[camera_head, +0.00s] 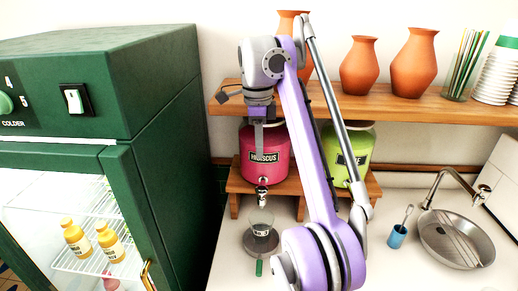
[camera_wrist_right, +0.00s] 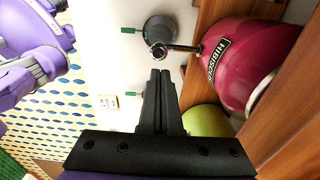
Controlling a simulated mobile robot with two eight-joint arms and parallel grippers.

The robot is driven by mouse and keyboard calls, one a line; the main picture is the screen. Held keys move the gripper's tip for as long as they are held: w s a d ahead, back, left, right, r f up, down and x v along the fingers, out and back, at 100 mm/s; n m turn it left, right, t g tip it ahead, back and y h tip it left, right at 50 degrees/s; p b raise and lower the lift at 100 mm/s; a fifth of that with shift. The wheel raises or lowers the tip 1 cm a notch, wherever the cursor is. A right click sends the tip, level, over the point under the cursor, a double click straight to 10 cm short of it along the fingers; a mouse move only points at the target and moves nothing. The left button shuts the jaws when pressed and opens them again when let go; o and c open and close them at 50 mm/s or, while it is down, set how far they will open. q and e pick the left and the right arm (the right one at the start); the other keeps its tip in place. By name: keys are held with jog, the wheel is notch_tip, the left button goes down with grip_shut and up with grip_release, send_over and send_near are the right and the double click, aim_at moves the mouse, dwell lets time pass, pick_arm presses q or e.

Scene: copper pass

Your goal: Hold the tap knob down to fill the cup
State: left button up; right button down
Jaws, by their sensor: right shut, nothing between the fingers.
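The magenta hibiscus dispenser (camera_head: 280,144) stands on a wooden stand in the head view, with a small metal tap (camera_head: 262,192) low on its front. A clear cup (camera_head: 260,221) stands upright below the tap on a grey round base with a green handle (camera_head: 259,267). My right gripper (camera_head: 259,151) hangs in front of the dispenser, above the tap and apart from it. In the wrist view the fingers (camera_wrist_right: 160,73) are shut and empty, with the tap (camera_wrist_right: 160,50) just beyond the tips. The cup is hard to make out there. My left gripper is not in view.
A lime dispenser (camera_head: 356,154) stands to the right, partly behind my arm. A wooden shelf (camera_head: 405,108) with clay vases runs above. A green fridge (camera_head: 100,90) stands left. A sink (camera_head: 457,238) and blue cup (camera_head: 396,237) are at right.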

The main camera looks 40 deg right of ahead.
aim_at(261, 189)
jog(key=f+b, duration=0.1)
jog(key=f, duration=0.2)
jog(key=f+b, duration=0.1)
jog(key=f, duration=0.2)
jog(key=f+b, duration=0.1)
jog(key=f, duration=0.2)
jog(key=shift+s+d, duration=0.1)
jog(key=shift+s, duration=0.2)
pick_arm(q)
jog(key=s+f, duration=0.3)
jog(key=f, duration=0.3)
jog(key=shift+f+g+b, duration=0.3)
jog(key=shift+b, duration=0.05)
pick_arm(e)
jog(key=shift+f, duration=0.55)
jog(key=shift+f, duration=0.75)
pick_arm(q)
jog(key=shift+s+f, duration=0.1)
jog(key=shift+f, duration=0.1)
pick_arm(e)
jog(key=shift+f, duration=0.15)
dwell(1.4)
